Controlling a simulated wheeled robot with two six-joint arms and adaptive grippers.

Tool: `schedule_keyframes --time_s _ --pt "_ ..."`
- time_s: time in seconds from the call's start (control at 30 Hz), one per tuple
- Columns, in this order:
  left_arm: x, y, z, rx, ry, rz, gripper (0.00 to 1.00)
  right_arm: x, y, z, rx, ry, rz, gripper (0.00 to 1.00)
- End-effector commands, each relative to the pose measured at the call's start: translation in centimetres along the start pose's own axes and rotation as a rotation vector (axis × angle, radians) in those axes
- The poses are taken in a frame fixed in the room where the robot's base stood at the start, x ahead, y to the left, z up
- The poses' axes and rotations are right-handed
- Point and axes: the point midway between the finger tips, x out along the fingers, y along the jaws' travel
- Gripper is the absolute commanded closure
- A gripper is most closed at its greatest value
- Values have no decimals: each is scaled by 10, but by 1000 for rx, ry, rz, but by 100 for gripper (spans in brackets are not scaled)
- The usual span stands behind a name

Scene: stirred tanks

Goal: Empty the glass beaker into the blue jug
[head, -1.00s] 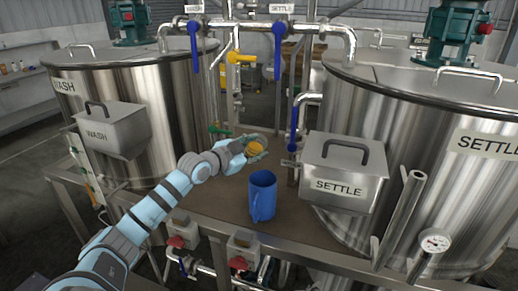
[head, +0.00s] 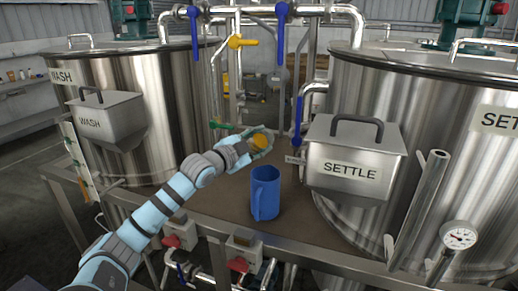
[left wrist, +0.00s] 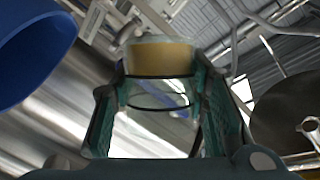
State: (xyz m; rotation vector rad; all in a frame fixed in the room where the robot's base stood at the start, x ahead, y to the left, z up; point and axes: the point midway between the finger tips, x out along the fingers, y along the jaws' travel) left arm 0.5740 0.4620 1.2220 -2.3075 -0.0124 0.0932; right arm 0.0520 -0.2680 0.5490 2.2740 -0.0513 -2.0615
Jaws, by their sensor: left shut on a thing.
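The blue jug (head: 265,193) stands upright on the brown bench top between the two tanks, its handle toward the front. My left gripper (head: 259,143) is shut on the glass beaker (head: 259,141), which holds an amber content, and keeps it above the bench just behind and over the jug. In the left wrist view the beaker (left wrist: 160,62) sits between the two green finger pads, with the amber content at its far end. The blue jug (left wrist: 28,50) shows at that view's upper left, apart from the beaker. My right gripper is not in view.
The SETTLE tank (head: 430,110) with its handled steel box (head: 355,150) stands close right of the jug. The WASH tank (head: 165,90) is on the left. Pipes with blue valve handles (head: 281,45) rise behind. Bare bench top (head: 232,195) lies left of the jug.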

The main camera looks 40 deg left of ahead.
Motion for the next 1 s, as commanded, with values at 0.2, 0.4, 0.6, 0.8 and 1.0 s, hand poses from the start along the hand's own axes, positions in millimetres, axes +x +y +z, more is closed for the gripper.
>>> schedule_keyframes --time_s 0.2,0.4,0.6,0.8,1.0 --pt "0 2 3 64 21 -28 100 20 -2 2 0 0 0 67" --pt "0 3 3 136 40 -58 100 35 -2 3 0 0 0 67" --pt "-1 5 2 337 99 -140 100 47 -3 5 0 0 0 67" --pt "-4 3 -6 589 174 -248 100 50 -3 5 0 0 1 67" --pt "-5 4 -9 665 197 -280 100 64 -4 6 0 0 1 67"
